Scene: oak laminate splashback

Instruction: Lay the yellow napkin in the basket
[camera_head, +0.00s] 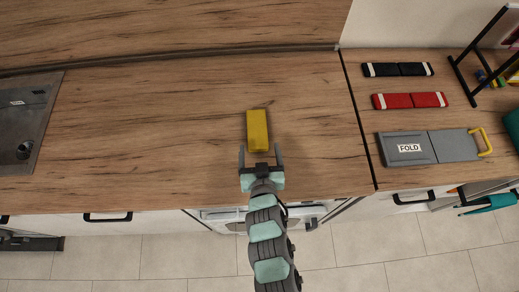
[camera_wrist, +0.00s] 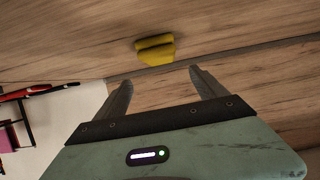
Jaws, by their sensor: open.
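The yellow napkin (camera_head: 257,131) lies folded on the wooden counter near its middle. It also shows in the wrist view (camera_wrist: 155,49), beyond the fingertips. My gripper (camera_head: 261,156) is open and empty just in front of the napkin's near end, with the two fingers spread. In the wrist view, both fingers (camera_wrist: 161,80) show apart with nothing between them. I cannot make out a basket in either view.
At right are a black folded strip (camera_head: 397,69), a red folded strip (camera_head: 409,100) and a grey board marked FOLD (camera_head: 407,147) with a yellow handle. A dark rack (camera_head: 462,77) stands at far right. Counter around the napkin is clear.

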